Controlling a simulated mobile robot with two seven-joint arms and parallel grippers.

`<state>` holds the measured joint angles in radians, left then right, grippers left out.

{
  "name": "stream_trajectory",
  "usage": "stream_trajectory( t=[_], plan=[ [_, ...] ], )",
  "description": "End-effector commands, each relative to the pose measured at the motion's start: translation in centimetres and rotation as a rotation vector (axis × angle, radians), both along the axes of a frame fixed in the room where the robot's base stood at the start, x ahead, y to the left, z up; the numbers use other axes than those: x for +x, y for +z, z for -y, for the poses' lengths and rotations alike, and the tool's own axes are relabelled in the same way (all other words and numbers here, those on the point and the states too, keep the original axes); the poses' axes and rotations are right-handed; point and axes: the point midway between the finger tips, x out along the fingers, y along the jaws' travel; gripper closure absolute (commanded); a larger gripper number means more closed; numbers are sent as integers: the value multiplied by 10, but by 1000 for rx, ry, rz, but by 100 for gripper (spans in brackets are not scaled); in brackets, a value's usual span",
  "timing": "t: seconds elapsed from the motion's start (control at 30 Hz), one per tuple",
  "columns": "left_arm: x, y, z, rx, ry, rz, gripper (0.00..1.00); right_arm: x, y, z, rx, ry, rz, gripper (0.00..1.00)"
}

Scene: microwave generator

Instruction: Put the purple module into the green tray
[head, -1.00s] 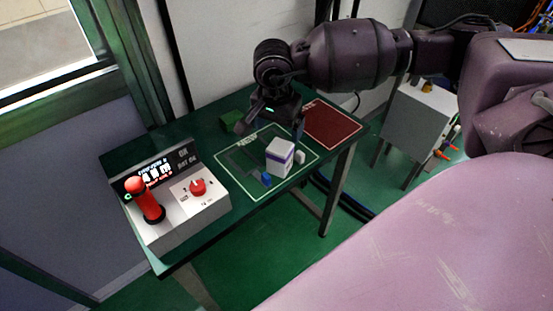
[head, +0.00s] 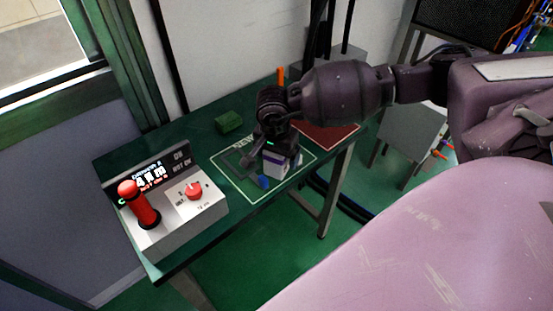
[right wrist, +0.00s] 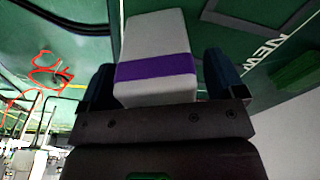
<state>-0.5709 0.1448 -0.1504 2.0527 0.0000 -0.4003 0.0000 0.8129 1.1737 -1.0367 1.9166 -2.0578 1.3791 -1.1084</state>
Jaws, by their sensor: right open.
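The purple module (head: 276,167) is a white box with a purple band. It stands on the green, white-outlined area marked "NEW" (head: 232,174), which looks like the green tray; I cannot tell if it has raised walls. My right gripper (head: 272,152) is over the module from above and hides its top. In the right wrist view the module (right wrist: 155,72) lies between the two open fingers of the right gripper (right wrist: 162,82), with a visible gap at the right finger. Contact on the left is unclear. My left gripper is not in view.
A control box (head: 190,217) with a red handle and red knob stands at the table's left front. A green block (head: 229,122) lies behind the outlined area. A small blue piece (head: 263,182) is in front of the module. A red mat (head: 326,138) lies to the right.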

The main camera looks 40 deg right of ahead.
Motion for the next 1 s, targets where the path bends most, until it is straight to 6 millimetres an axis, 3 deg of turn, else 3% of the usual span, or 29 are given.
stream_trajectory(
  t=[0.23,0.67,1.0],
  plan=[
    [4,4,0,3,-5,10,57,0,-2,0,0,0,1,12],
    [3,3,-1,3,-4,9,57,1,-2,0,0,0,2,77],
    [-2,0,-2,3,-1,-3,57,1,8,1,-1,-1,5,77]
  ],
)
